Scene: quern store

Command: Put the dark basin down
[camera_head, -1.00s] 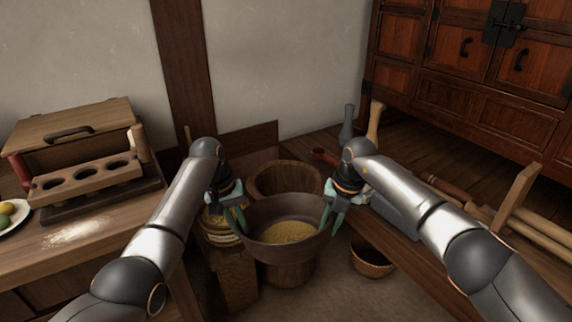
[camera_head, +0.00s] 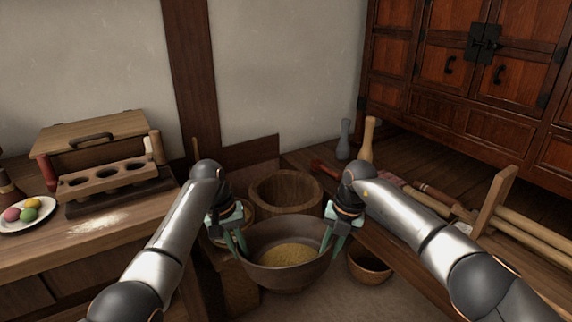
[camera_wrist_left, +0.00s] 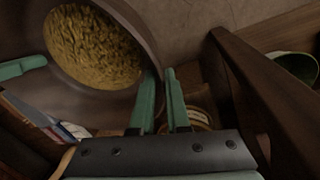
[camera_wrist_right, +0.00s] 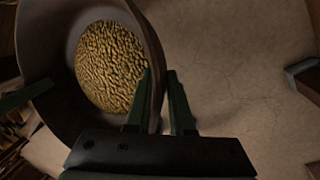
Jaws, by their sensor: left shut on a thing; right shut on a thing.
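The dark basin (camera_head: 262,262) hangs level between my two grippers, with yellow grain (camera_head: 290,254) in its bottom. My left gripper (camera_head: 241,243) is shut on the basin's left rim; in the left wrist view its green fingers (camera_wrist_left: 163,100) pinch the rim. My right gripper (camera_head: 330,240) is shut on the basin's right rim; in the right wrist view the fingers (camera_wrist_right: 160,102) straddle the wall. The basin is in front of a wooden tub and hides part of it. What lies directly under the basin is hidden.
The round wooden tub (camera_head: 285,190) stands behind the basin. A small brown bowl (camera_head: 369,268) is low at the right. A bench with a wooden press (camera_head: 110,177) and a plate of coloured balls (camera_head: 28,214) is at left. A wooden shelf with tools lies at right. Bare floor shows in front.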

